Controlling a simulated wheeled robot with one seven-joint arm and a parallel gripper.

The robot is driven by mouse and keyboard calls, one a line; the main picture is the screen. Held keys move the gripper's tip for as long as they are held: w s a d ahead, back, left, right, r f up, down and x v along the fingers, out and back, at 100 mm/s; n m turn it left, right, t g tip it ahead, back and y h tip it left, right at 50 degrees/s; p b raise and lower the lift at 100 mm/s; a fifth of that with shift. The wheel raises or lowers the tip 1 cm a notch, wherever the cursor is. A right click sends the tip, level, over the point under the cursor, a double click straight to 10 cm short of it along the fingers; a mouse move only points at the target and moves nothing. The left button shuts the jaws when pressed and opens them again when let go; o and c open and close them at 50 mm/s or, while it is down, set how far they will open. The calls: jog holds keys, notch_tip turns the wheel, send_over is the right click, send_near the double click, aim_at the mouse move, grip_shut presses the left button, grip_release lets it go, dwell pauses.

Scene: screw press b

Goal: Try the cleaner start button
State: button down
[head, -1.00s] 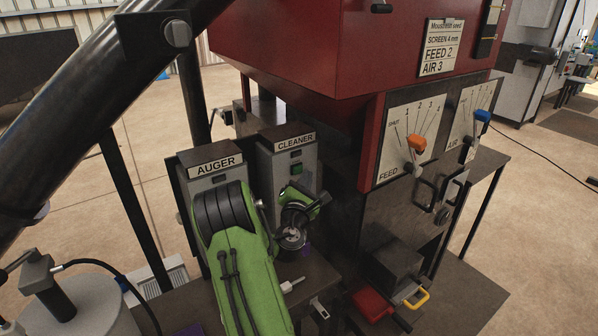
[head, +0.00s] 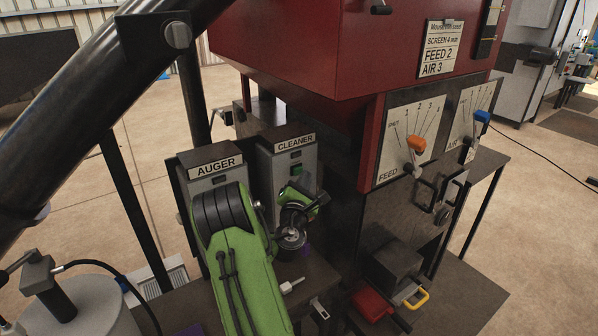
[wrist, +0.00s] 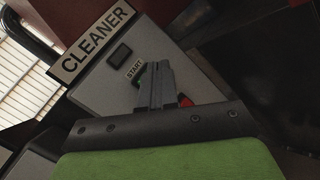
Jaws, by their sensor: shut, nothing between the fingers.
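The grey CLEANER box (head: 278,165) stands right of the AUGER box, with its name plate on top. In the wrist view the CLEANER plate (wrist: 93,40) is at upper left, and the START label (wrist: 134,69) sits just above my fingertips. The green start button (wrist: 139,82) is mostly hidden behind my gripper (wrist: 153,70). My fingers are shut together with nothing between them, pointing at the box face at the button. I cannot tell whether they touch it. A red button (wrist: 185,101) shows just right of the fingers. In the head view my wrist covers the box's lower front.
The AUGER box (head: 212,170) is close on the left. A dark inclined tube crosses upper left.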

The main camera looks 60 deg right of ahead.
jog(key=shift+w+d, duration=0.1)
jog(key=shift+w, duration=0.15)
jog(key=shift+w+d+p, duration=0.2)
jog(key=shift+w+p, duration=0.2)
jog(key=shift+p, duration=0.05)
dwell(0.5)
jog(key=shift+s+a+b, duration=0.4)
jog(key=shift+s+b, duration=0.3)
jog(key=shift+s, duration=0.1)
jog(key=s+b, duration=0.1)
jog(key=s+a+b, duration=0.1)
jog(key=s, duration=0.1)
jog(key=s+a+b, duration=0.1)
jog(key=shift+s+a, duration=0.15)
jog(key=shift+s, duration=0.05)
